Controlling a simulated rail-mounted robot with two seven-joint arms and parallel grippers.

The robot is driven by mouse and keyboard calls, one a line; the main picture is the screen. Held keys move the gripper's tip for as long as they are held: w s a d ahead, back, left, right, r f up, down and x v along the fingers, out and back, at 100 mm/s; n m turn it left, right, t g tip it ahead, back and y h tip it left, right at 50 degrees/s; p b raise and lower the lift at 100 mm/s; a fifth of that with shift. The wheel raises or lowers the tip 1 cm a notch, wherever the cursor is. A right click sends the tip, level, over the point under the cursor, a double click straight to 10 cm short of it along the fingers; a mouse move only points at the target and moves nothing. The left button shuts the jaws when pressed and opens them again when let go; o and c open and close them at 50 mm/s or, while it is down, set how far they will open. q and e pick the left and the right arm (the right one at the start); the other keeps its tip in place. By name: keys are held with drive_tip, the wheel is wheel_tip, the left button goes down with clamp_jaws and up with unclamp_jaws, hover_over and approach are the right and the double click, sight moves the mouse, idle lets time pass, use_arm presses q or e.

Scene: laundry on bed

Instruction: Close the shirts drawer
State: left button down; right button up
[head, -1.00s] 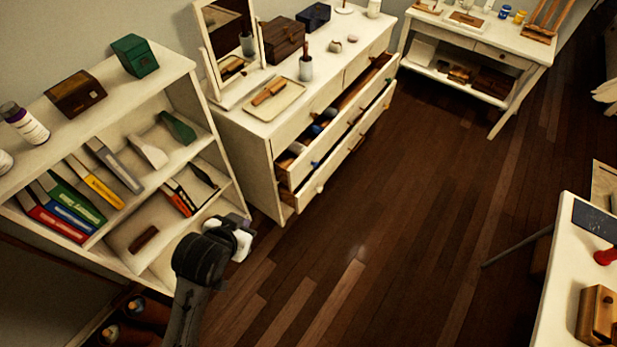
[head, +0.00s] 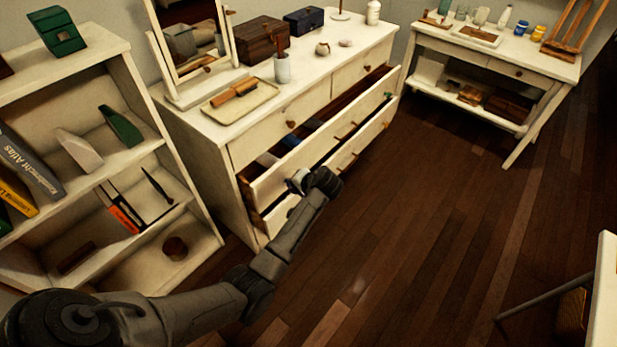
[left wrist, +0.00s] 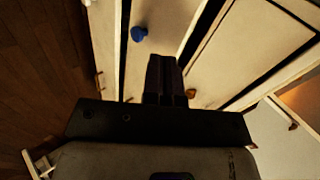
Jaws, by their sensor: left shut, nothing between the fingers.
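The white dresser (head: 200,165) stands against the wall. One long drawer (head: 325,150) below its top row is pulled out, with its front standing away from the body. Folded cloth (head: 268,160) shows inside; no label is readable. My left gripper (head: 300,181) is at the left part of this drawer's front, partly hidden by my wrist. In the left wrist view the shut, empty fingers (left wrist: 166,70) point at the white drawer front (left wrist: 165,20), beside a blue knob (left wrist: 139,33). I cannot tell whether they touch it. My right gripper is not in view.
A tray (head: 238,100) with a brush, a mirror (head: 190,45) and boxes (head: 262,40) stand on the dresser. A shelf (head: 150,125) with books is at the left. A side table (head: 490,45) is at the back right. The floor (head: 400,220) in front is clear.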

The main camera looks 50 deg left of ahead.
use_arm(q)
drive_tip(key=b, duration=0.4)
approach(264, 182)
drive_tip(key=shift+m+g+y, duration=0.3)
drive_tip(key=shift+m, duration=0.1)
drive_tip(key=a+f, duration=0.2)
drive_tip(key=f, duration=0.1)
drive_tip(key=a+f, duration=0.1)
drive_tip(key=f, duration=0.1)
drive_tip(key=shift+f, duration=0.2)
drive_tip(key=shift+a, duration=0.7)
drive_tip(key=shift+s, duration=0.1)
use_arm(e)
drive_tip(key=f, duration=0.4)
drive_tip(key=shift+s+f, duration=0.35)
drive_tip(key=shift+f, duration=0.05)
use_arm(q)
drive_tip(key=shift+r, duration=0.1)
